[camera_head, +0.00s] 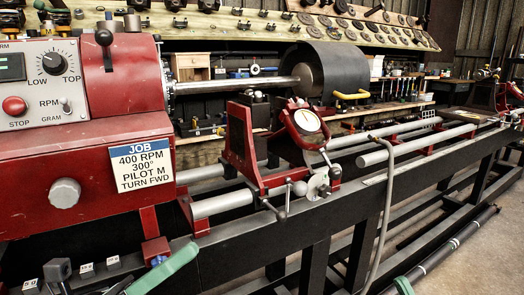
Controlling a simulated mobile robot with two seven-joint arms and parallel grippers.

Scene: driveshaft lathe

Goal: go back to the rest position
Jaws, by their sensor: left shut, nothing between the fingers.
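Most of my left arm is outside the picture.
The red headstock (100,200) carries a job card (142,165) reading 400 RPM, 300°, PILOT M, TURN FWD. A shaft (235,86) runs to a dark drum (340,72). A red carriage with a dial (307,121) sits on the rails.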

